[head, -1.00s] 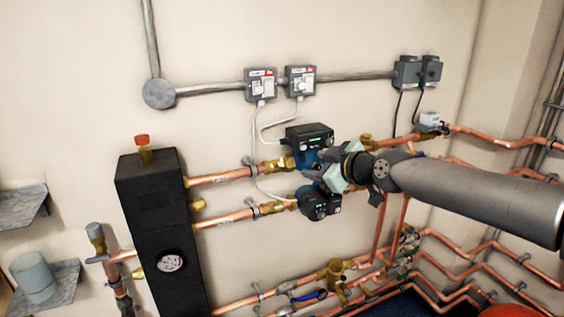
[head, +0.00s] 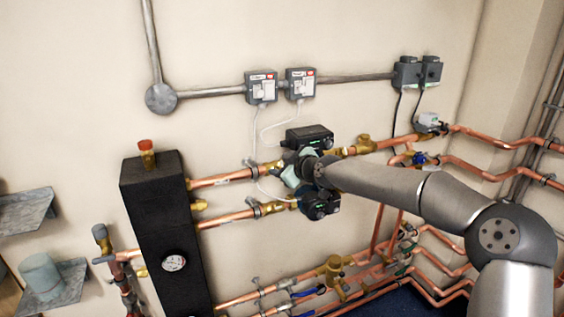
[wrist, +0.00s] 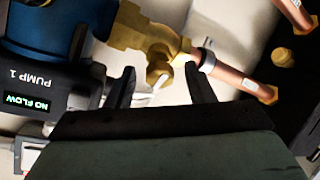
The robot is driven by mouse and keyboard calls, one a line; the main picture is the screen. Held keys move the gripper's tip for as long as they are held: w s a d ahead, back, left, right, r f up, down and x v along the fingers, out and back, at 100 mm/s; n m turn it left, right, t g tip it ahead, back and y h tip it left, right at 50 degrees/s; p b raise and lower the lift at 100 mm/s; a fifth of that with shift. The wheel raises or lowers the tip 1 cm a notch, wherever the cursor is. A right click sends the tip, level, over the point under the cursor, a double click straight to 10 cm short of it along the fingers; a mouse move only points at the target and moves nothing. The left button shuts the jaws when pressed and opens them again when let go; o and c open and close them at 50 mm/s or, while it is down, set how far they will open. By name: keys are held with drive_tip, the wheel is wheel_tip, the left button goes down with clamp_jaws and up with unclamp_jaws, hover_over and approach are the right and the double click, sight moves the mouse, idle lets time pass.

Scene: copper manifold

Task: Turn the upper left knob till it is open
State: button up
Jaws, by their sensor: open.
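The upper left knob (wrist: 158,72) is a small brass handle on a brass valve body in the wrist view, beside the pump marked PUMP 1 (wrist: 38,82). In the head view the upper left brass valve (head: 272,167) shows on the upper copper pipe, left of the upper pump (head: 308,136); its knob is not clear there. My gripper (wrist: 161,80) is open, with one dark finger on each side of the knob in the wrist view. Contact cannot be told. In the head view my gripper (head: 289,176) is at the pumps, its fingertips hard to make out.
The lower pump (head: 319,205) sits just below my gripper. Copper pipes (head: 222,180) run left to a black manifold block (head: 158,210) with a gauge (head: 174,263). Thin white cables hang from two wall switch boxes (head: 261,88). The pump display reads NO FLOW.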

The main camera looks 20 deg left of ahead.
drive_tip(key=shift+w+a+f, duration=0.1)
drive_tip(key=shift+c, duration=0.3)
drive_tip(key=c, duration=0.9)
drive_tip(key=shift+c, duration=0.2)
